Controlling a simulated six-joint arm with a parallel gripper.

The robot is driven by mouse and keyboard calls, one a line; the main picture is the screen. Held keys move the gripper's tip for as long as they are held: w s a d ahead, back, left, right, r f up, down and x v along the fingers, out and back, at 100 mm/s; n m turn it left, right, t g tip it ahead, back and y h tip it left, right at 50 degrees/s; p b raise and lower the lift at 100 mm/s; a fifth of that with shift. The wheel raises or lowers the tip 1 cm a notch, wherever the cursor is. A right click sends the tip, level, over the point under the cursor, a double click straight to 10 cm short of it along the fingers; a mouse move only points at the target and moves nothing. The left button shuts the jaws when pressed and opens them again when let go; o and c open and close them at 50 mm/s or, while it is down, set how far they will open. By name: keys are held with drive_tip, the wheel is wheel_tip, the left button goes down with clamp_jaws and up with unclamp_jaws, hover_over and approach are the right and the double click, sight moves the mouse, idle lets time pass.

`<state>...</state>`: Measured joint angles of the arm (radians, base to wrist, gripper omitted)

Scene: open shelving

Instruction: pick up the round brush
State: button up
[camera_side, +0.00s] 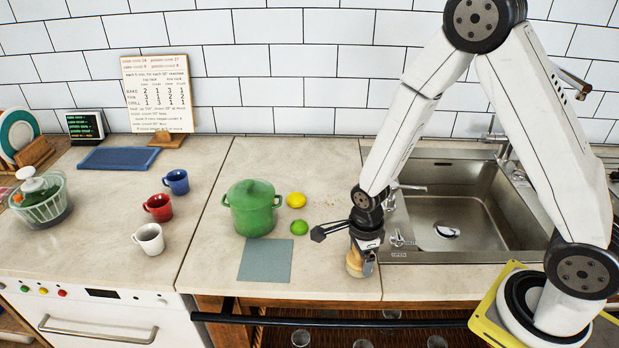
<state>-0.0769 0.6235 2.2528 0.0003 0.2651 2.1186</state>
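A tan, rounded thing, seemingly the round brush (354,265), is at the counter's front edge, left of the sink. My gripper (366,262) points down right at it, and one dark finger shows along its right side. The gripper body hides the brush's upper part. The far finger is hidden, so I cannot tell whether the fingers close on the brush or only stand around it. I also cannot tell whether the brush touches the counter.
A green pot (252,208), a lemon (297,200), a lime (299,227) and a grey-blue mat (266,260) lie left of my gripper. The sink (470,215) is to the right. Red (158,207), white (149,239) and blue (176,181) mugs stand farther left.

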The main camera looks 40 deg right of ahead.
drive_tip(key=c, duration=0.3)
drive_tip(key=shift+r, duration=5)
